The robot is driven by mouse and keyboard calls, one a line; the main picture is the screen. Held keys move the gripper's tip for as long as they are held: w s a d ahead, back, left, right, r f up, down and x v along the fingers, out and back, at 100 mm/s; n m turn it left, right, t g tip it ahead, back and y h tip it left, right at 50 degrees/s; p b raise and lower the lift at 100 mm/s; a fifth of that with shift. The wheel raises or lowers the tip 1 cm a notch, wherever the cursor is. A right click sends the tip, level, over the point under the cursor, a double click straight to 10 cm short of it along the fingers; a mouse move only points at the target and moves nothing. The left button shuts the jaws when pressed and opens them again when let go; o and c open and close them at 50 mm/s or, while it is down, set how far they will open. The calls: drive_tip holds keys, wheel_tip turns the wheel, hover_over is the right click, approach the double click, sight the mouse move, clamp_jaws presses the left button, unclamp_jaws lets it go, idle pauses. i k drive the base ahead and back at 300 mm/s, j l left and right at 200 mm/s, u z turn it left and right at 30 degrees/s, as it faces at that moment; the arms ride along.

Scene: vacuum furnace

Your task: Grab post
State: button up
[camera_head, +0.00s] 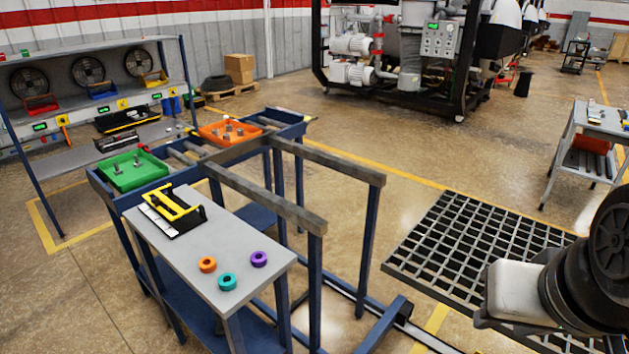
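Small grey post-like pieces stand in two trays on the blue frame. The green tray (154,172) at the left holds grey posts (138,160). The orange tray (203,136) farther back holds several short grey posts (228,127). I cannot tell which one the task means. Part of my arm, black with a pale block, shows at the lower right, far from both trays. I cannot make out gripper fingers on it, and no post is seen held.
A grey-topped table (215,262) in front carries a yellow-handled black fixture (172,211) and orange (207,264), teal (227,282) and purple (259,259) rings. Grey rails (265,197) extend right from the frame. A black floor grate (470,250) lies beside my arm. A cart (598,124) stands at right.

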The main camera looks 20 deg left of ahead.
sight(219, 329)
drive_tip(key=u, duration=1.4)
drive_tip(key=j, duration=0.3)
drive_tip(key=k+j, duration=0.1)
drive_tip(key=j, duration=0.15)
drive_tip(key=j+z, duration=0.2)
drive_tip(key=j, duration=0.45)
drive_tip(key=i+l+u, duration=0.15)
drive_tip(key=l, duration=0.2)
drive_tip(key=i+l+u, duration=0.2)
drive_tip(key=l, duration=0.2)
drive_tip(key=i+l+u, duration=0.15)
drive_tip(key=l, duration=0.25)
drive_tip(key=i, duration=0.65)
drive_tip(key=j+z, duration=0.3)
drive_tip(key=j, duration=0.15)
drive_tip(key=k+j+z, duration=0.1)
drive_tip(key=j+z, duration=0.2)
drive_tip(key=k+j+z, duration=0.15)
drive_tip(key=j+z, duration=0.15)
drive_tip(key=j, duration=0.2)
drive_tip(key=k+j+z, duration=0.15)
drive_tip(key=j+z, duration=0.15)
drive_tip(key=j, duration=0.1)
